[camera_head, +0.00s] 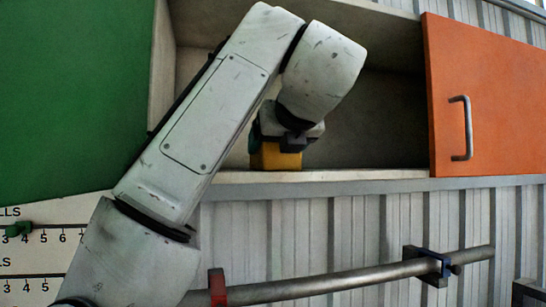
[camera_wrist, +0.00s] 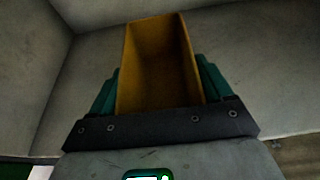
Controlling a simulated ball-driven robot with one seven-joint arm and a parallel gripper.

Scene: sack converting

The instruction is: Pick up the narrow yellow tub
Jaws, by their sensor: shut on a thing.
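The narrow yellow tub (camera_head: 276,157) stands on the floor of an open wall cabinet, close to its front edge. In the wrist view the tub (camera_wrist: 158,65) is an open-topped, empty yellow box between two green fingers. My gripper (camera_head: 284,140) comes down on the tub from above and covers its upper part in the head view. In the wrist view my gripper (camera_wrist: 158,92) is shut on the tub, with a finger against each long side. Whether the tub touches the shelf or is slightly above it, I cannot tell.
The cabinet shelf (camera_head: 370,175) is bare to the right of the tub. An orange door (camera_head: 490,100) with a metal handle is at the right, a green panel (camera_head: 70,90) at the left. A metal rail (camera_head: 350,281) with red and blue clamps runs below.

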